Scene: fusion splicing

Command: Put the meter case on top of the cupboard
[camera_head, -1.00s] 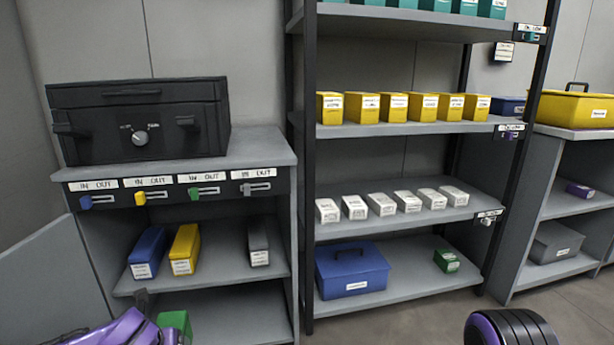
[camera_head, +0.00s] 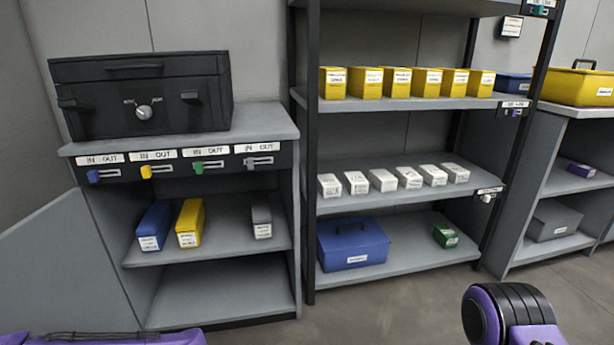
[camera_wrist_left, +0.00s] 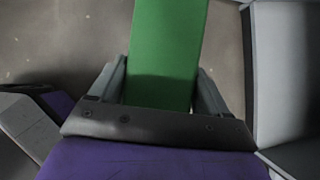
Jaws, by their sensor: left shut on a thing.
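My left gripper (camera_wrist_left: 162,85) is shut on a green case (camera_wrist_left: 168,45), with a finger on each side of it in the left wrist view; its far end is cut off. In the head view only a purple part of my left arm shows at the bottom left. The grey cupboard (camera_head: 270,125) stands at the left with its door (camera_head: 75,265) open. A black case (camera_head: 95,95) with a dial rests on top of it. No readable label tells me which case is the meter case. My right gripper is out of view.
Inside the cupboard are blue (camera_head: 154,226), yellow (camera_head: 190,222) and grey (camera_head: 261,221) cases; its lower shelf is bare. A rack to its right holds yellow boxes (camera_head: 367,83), white boxes (camera_head: 383,180), a blue box (camera_head: 352,243) and a small green box (camera_head: 445,236). A strip of cupboard top right of the black case is free.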

